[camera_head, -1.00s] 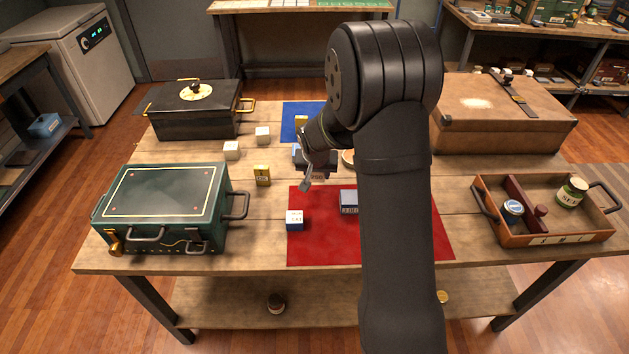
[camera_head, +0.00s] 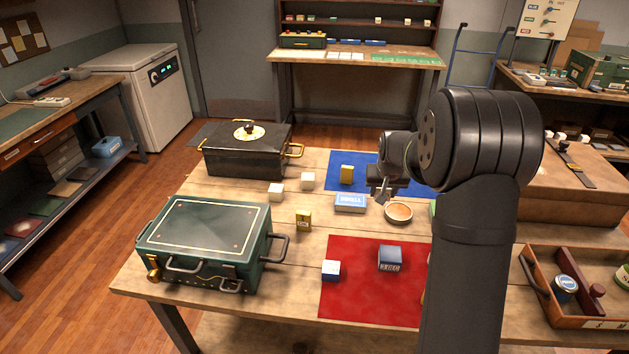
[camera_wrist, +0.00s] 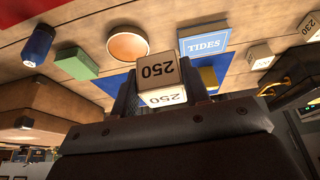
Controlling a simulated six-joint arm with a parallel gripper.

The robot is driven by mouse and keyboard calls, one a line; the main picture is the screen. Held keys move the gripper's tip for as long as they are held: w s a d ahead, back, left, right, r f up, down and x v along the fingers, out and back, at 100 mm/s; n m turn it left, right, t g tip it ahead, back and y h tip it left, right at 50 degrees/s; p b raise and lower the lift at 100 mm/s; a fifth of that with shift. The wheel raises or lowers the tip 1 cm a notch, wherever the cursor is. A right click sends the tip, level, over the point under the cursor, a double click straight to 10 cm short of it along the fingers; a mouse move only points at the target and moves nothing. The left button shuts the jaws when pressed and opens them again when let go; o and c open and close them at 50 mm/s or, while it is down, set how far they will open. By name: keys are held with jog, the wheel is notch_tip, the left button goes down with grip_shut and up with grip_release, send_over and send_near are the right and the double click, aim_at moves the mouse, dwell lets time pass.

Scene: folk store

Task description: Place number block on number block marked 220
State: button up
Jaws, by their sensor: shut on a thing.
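In the head view my gripper (camera_head: 384,190) is above the near part of the blue mat, and the held block cannot be made out there. Two white number blocks stand on bare wood to the left, one nearer (camera_head: 276,192) and one farther (camera_head: 308,180). In the wrist view, one block (camera_wrist: 312,28) at the right edge has a number like 230 or 220; the other (camera_wrist: 260,54) shows no readable number.
A blue TIDES box (camera_head: 350,202) and a round shallow dish (camera_head: 398,212) lie near my gripper. A yellow block (camera_head: 347,174) stands on the blue mat (camera_head: 338,158). A black case (camera_head: 230,158), green case (camera_head: 195,240) and red mat (camera_head: 360,305) surround the middle.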

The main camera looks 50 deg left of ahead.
jog(key=w+a+r+n, duration=0.2)
jog(key=a, duration=0.9)
jog(key=n+g+y, duration=0.1)
jog(key=n, duration=0.1)
send_over(308, 176)
jog(key=d, duration=0.2)
jog(key=f, duration=0.6)
jog(key=shift+s+a, duration=0.15)
jog(key=shift+s, duration=0.2)
jog(key=shift+f, duration=2)
jog(key=shift+f, duration=0.2)
jog(key=o, duration=1)
jog(key=shift+c, duration=0.2)
jog(key=shift+r, duration=0.1)
